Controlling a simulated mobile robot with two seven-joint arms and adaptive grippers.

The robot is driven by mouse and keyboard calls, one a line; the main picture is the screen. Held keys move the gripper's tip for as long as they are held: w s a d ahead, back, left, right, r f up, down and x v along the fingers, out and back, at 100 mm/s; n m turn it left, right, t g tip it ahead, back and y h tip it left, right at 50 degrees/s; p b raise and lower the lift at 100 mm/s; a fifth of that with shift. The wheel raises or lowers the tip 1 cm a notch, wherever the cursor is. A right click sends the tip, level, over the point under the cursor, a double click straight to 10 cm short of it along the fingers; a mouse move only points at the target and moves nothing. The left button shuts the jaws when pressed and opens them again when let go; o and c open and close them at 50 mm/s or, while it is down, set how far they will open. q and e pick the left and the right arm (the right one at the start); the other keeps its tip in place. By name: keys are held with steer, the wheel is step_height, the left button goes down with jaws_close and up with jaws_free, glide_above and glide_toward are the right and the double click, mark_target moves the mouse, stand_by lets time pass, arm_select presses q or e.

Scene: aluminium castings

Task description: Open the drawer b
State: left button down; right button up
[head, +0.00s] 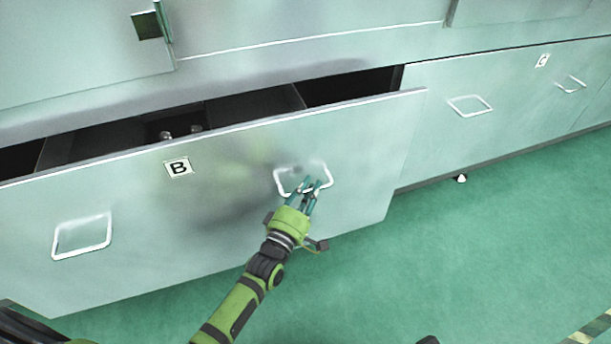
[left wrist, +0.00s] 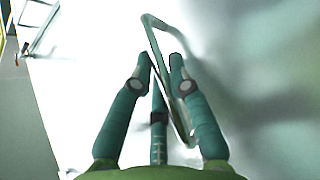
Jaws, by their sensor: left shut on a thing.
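Drawer B (head: 230,205) has a pale metal front with a black-and-white B label (head: 179,168). It stands partly open, with a dark gap and inner dividers showing above its front. It has two white wire handles, a left one (head: 82,236) and a right one (head: 290,180). My left gripper (head: 311,187) is at the right handle, shut on its lower bar. In the left wrist view the handle (left wrist: 152,40) runs between the teal fingers (left wrist: 160,75). My right gripper is not in view.
Drawer C (head: 510,105) to the right is shut and has its own wire handles. Inside drawer B, small metal parts (head: 182,132) show in a dark compartment. A striped floor marking (head: 592,330) lies at the lower right.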

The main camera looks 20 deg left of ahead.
arm_select(q)
steer(key=s+d+p, duration=0.2)
steer(key=s+d, duration=0.3)
steer(key=s, duration=0.3)
steer(key=s+d+p, duration=0.3)
steer(key=s+d, duration=0.3)
steer(key=s, duration=0.3)
steer(key=shift+d, duration=0.25)
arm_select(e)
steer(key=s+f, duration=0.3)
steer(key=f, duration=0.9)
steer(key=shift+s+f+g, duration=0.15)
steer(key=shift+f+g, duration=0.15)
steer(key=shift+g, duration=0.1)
arm_select(q)
steer(key=shift+s+f, duration=0.1)
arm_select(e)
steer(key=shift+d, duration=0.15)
arm_select(q)
steer(key=c, duration=1.2)
jaws_free()
steer(key=shift+o, duration=0.2)
steer(key=v, duration=1.2)
